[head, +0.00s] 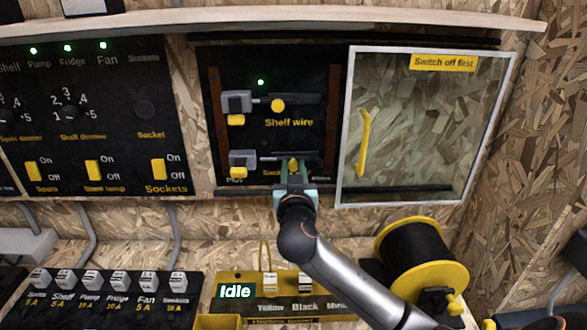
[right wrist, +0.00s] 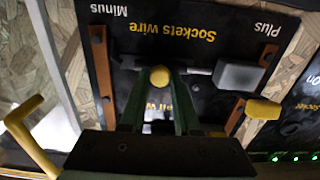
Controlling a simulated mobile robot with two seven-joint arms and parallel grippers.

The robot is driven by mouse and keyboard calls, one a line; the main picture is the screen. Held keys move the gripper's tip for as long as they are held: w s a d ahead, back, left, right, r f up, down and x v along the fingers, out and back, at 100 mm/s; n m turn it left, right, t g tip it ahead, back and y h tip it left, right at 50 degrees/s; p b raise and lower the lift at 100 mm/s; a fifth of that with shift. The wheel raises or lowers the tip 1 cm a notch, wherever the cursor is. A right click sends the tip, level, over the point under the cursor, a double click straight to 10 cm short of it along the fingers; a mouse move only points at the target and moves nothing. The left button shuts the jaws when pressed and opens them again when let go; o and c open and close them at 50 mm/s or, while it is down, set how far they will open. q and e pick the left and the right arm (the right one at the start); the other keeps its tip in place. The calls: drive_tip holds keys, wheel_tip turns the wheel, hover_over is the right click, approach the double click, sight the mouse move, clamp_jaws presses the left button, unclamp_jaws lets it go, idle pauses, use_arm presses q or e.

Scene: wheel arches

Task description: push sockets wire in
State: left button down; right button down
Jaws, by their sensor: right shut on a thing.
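The sockets wire (head: 272,158) is the lower grey rod with a yellow knob, on the black panel. In the right wrist view its knob (right wrist: 160,77) sits between my green fingertips, below the upside-down "Sockets wire" label. My right gripper (head: 293,166) is shut on this knob. The rod's end lies close to the grey terminal block (head: 243,158) on the Plus side, also seen in the right wrist view (right wrist: 240,76); I cannot tell whether it is inside. A yellow lever (head: 238,172) is at the block. My left gripper is not in view.
The shelf wire (head: 278,105) sits above, under a green light (head: 261,82). The clear door (head: 430,125) stands open at right, with a yellow handle (head: 364,143). The sockets switch (head: 158,169) is at left. A cable reel (head: 420,255) stands below right.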

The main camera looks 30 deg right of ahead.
sight(278, 160)
drive_tip(key=shift+a, duration=0.1)
drive_tip(key=shift+w+a+f+b, duration=0.1)
drive_tip(key=shift+w+a+b, duration=0.55)
drive_tip(key=shift+a, duration=0.4)
drive_tip(key=shift+w+a, duration=0.2)
drive_tip(key=shift+a, duration=0.1)
drive_tip(key=c, duration=0.6)
unclamp_jaws()
drive_tip(key=shift+w, duration=0.1)
drive_tip(key=shift+c, duration=0.2)
